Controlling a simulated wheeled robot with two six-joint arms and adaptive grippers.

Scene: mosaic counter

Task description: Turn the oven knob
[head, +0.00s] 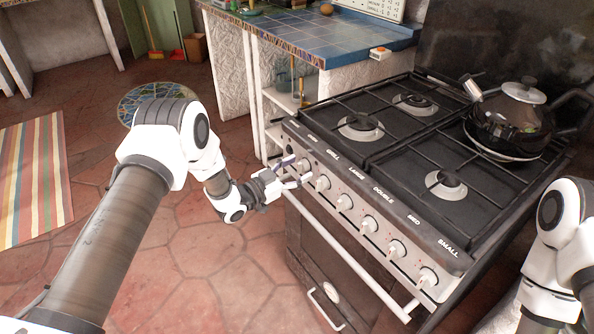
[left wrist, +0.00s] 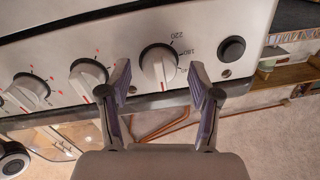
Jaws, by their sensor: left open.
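The oven knob (left wrist: 158,62) is the white knob with 180 and 220 printed beside it, at the left end of the stove's front panel. It also shows in the head view (head: 305,165). My left gripper (head: 290,173) is open in front of the panel at that knob. In the left wrist view the fingers of my left gripper (left wrist: 164,78) lie one on each side of the knob, with gaps to it. I cannot tell whether the tips reach past its front face. My right arm shows at the right edge of the head view; its gripper is out of view.
Several similar knobs (head: 369,224) line the panel to the right. The oven door handle (head: 345,254) runs below them. A black pot (head: 510,115) stands on the back right burner. A blue tiled counter (head: 320,38) adjoins the stove. Open floor lies in front.

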